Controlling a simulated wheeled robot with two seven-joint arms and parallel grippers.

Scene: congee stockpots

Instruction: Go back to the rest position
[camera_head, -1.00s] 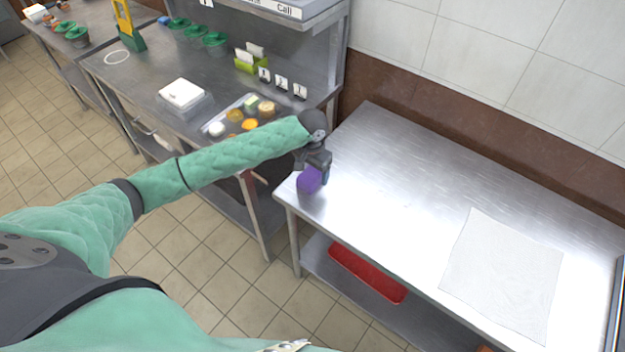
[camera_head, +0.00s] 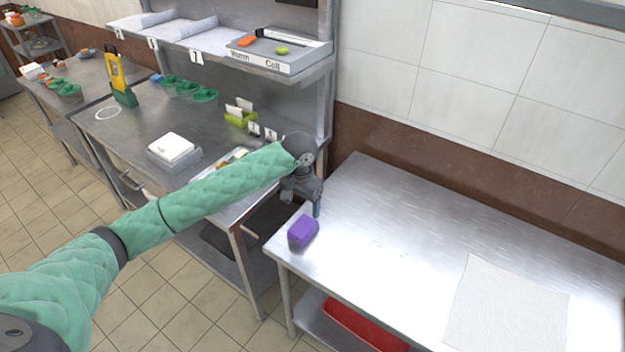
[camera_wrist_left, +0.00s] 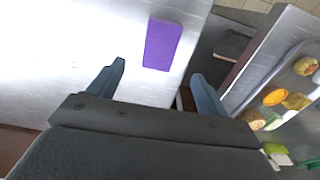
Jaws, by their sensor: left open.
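My left gripper (camera_head: 308,208) is above the near left corner of the steel table on the right. In the left wrist view its two fingers (camera_wrist_left: 160,85) are spread apart with nothing between them. A purple block (camera_head: 303,231) lies on the table just below and in front of the gripper, apart from it. The block also shows in the left wrist view (camera_wrist_left: 163,45), beyond the fingertips. My right gripper is not in these views.
The steel table (camera_head: 400,225) is mostly bare, with a white cloth (camera_head: 508,308) at its right. A red tray (camera_head: 362,326) is on the shelf below. A second counter (camera_head: 130,130) at left holds a white box (camera_head: 171,146) and several green containers. A shelf (camera_head: 240,50) hangs above it.

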